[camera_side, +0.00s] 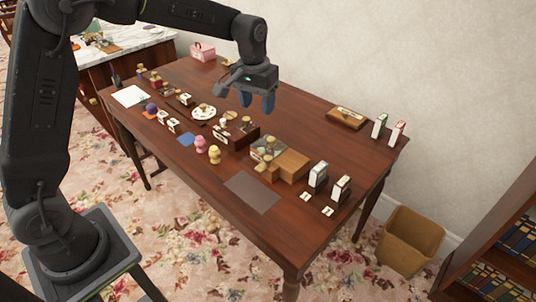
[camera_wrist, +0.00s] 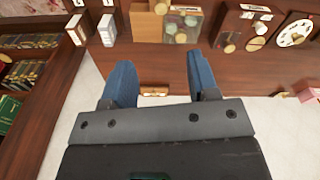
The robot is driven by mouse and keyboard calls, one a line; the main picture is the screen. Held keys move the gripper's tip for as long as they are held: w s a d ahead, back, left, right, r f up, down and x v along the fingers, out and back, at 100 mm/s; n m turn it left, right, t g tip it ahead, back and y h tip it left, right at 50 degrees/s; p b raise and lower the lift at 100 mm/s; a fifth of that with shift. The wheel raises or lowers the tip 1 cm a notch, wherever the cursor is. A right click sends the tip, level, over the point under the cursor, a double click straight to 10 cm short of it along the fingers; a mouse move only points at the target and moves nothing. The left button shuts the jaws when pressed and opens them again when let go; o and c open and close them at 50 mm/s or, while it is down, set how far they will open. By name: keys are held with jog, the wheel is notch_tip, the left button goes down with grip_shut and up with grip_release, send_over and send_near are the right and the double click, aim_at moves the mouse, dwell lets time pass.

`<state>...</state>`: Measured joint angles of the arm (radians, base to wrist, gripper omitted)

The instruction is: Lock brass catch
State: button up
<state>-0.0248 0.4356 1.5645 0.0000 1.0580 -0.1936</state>
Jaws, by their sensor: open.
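My gripper (camera_side: 257,103) is open and empty, its blue fingers pointing down above the back part of the wooden table. In the wrist view both fingers of my gripper (camera_wrist: 160,62) stand wide apart. A small light-brown wooden box (camera_side: 346,118) lies flat near the table's wall-side edge, to the right of my gripper and apart from it. In the wrist view a similar small wooden box (camera_wrist: 154,91) shows beyond the fingers, partly cut off by my gripper body. A brass catch is too small to make out for certain in either view.
A wooden block with a glassy case and brass-coloured discs (camera_side: 288,165) stands mid-table. A dark box (camera_side: 238,136) stands left of it. Upright white cartons (camera_side: 380,125) stand at the right back corner. The dark mat (camera_side: 252,191) at the front is bare. The table's back strip is mostly clear.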

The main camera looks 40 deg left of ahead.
jog(key=g, duration=0.1)
send_near(268, 157)
jog(key=shift+n, duration=0.3)
notch_tip(268, 157, down, 9)
jog(key=shift+r, duration=0.1)
jog(key=c, duration=0.9)
